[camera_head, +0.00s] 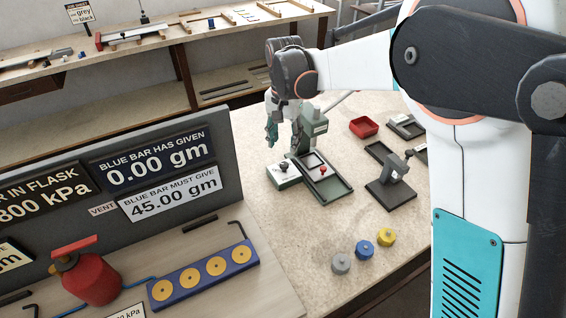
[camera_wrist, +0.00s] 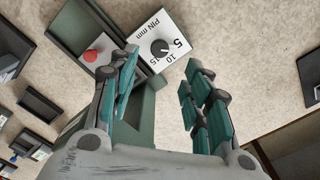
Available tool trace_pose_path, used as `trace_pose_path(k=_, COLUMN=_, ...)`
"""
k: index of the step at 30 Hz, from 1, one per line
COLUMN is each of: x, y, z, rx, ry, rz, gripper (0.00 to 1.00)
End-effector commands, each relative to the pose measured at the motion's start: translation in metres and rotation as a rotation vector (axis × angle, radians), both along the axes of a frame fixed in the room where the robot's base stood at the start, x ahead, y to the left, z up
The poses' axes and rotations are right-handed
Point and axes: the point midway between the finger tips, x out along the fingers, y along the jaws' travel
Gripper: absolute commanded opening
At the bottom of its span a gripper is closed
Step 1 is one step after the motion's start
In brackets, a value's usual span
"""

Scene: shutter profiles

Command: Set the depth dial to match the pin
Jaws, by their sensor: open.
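The depth dial (camera_wrist: 160,47) is a small black knob on a white plate (camera_wrist: 184,31) marked "PIN mm" with 5, 10 and 15 in the wrist view. Its exact setting is too small to read. In the head view the dial box (camera_head: 284,174) sits at the left of a green machine (camera_head: 312,124) on the bench. My gripper (camera_wrist: 160,72) is open and empty, its teal fingers spread below the dial in the wrist view, apart from it. My gripper also shows above the dial box in the head view (camera_head: 283,135). I cannot make out the pin.
A red knob (camera_head: 323,169) stands beside the dial box on a dark frame. A dark clamp stand (camera_head: 391,185), a red tray (camera_head: 363,127) and grey, blue and yellow weights (camera_head: 364,250) are to the right. A sign board (camera_head: 150,165) stands left.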

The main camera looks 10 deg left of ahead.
Motion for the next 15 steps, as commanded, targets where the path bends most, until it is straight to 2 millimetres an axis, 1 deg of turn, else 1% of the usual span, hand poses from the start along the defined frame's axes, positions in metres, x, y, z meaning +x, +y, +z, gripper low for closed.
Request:
trace_pose_path(k=1, x=0.0, y=0.0, z=-0.014, rx=0.0, ry=0.0, rz=0.0, gripper=0.44)
trace_pose_path(k=6, x=0.0, y=0.0, z=-0.047, rx=0.0, ry=0.0, rz=0.001, gripper=0.44)
trace_pose_path(k=9, x=0.0, y=0.0, z=-0.063, rx=0.0, ry=0.0, rz=0.001, gripper=0.44)
trace_pose_path(k=12, x=0.0, y=0.0, z=-0.075, rx=0.0, ry=0.0, rz=0.001, gripper=0.44)
trace_pose_path(k=15, x=0.0, y=0.0, z=-0.082, rx=0.0, ry=0.0, rz=0.002, gripper=0.44)
